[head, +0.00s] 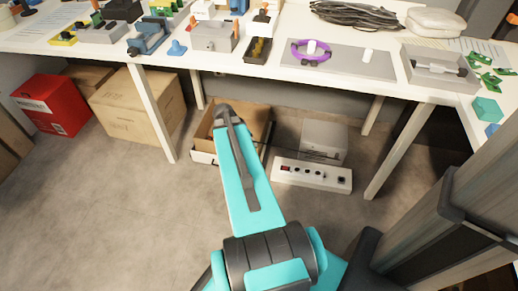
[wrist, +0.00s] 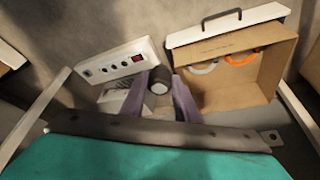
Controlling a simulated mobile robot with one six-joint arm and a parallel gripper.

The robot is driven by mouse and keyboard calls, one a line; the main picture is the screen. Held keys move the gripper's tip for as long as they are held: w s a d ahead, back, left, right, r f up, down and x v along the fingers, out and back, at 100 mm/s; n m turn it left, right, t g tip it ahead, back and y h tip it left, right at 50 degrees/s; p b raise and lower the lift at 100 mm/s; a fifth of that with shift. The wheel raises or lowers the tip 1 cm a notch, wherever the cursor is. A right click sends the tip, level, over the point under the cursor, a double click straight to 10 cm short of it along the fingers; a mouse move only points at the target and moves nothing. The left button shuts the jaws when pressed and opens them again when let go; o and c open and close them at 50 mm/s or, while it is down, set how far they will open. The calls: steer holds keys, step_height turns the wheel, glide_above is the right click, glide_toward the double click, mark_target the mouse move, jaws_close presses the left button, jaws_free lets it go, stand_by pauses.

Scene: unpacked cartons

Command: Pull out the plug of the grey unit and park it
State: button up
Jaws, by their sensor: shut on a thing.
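In the wrist view the purple-grey fingers of my gripper (wrist: 170,98) are closed on a dark, round plug (wrist: 160,80) with a pale end face. The plug appears just beyond the red-switch end of a white socket strip (wrist: 116,65) and looks apart from it, though its depth is hard to judge. The strip also shows in the head view (head: 312,176), lying on the floor. The grey unit (head: 323,138) stands behind it under the table; part of it shows in the wrist view (wrist: 113,102). In the head view my arm hides the fingers and plug.
An open carton (wrist: 258,88) with a white, handled side holds an orange ring (wrist: 240,59) and a pale ring. A red box (head: 53,105) and a closed carton (head: 140,105) stand at left. The cluttered table (head: 265,75) and its legs are overhead obstacles. Front floor is clear.

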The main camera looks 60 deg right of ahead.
steer(key=w+a+r+n+t+p, duration=0.1)
steer(key=w+a+r+n+p, duration=0.2)
steer(key=w+a+r+p, duration=0.7)
steer(key=w+a+r+n+t+y+p, duration=0.1)
steer(key=w+a+r+n+p, duration=0.25)
steer(key=r, duration=1.15)
steer(key=w+a+r+n+t+p, duration=0.25)
steer(key=w+a+r+p, duration=0.4)
steer(key=r, duration=0.65)
steer(key=w+a+r+n+y+p, duration=0.1)
steer(key=w+a+r+n+p, duration=0.1)
steer(key=a+r+p, duration=0.3)
steer(key=w+a+r+n+y+p, duration=0.1)
steer(key=a+r+n+p, duration=0.4)
steer(key=a+r, duration=0.6)
steer(key=w+a+r+n+y+p, duration=0.1)
steer(key=w+a+r+n+p, duration=0.2)
steer(key=r, duration=1.4)
steer(key=a+p, duration=0.3)
steer(key=a, duration=0.3)
steer(key=shift+w+r+n+t, duration=0.25)
steer(key=shift+r+n+t, duration=0.05)
steer(key=shift+r+t, duration=0.05)
steer(key=shift+d, duration=0.1)
